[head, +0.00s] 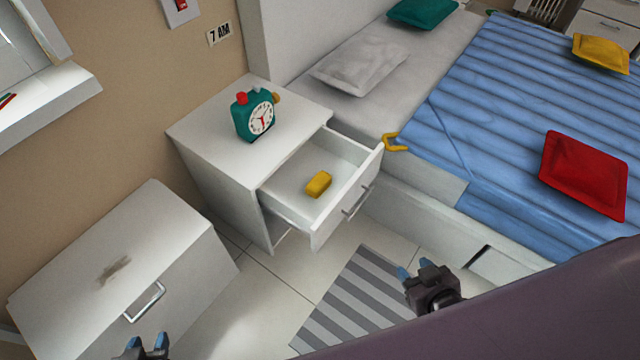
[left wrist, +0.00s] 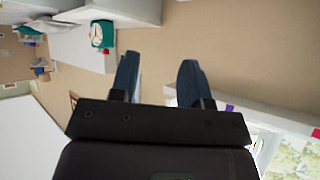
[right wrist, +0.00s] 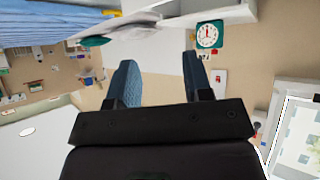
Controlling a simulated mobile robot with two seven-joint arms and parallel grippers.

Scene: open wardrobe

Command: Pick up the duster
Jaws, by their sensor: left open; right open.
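A small yellow block (head: 319,184), the only thing I see that could be the duster, lies in the open drawer (head: 287,197) of the white nightstand. My left gripper (head: 148,344) is at the bottom edge of the head view, open and empty, in front of the low white chest and well away from the block. My right gripper (head: 414,270) is open and empty, right of and nearer than the drawer, apart from it. The open fingers also show in the left wrist view (left wrist: 158,72) and the right wrist view (right wrist: 158,75). The block is not clearly visible in either wrist view.
A teal alarm clock (head: 254,116) stands on the nightstand (head: 205,125). A low white chest (head: 145,225) with a brown smudge is at left. A bed (head: 490,110) with cushions fills the right, a yellow hook-shaped piece (head: 394,143) at its edge. A striped rug (head: 355,300) lies on the floor.

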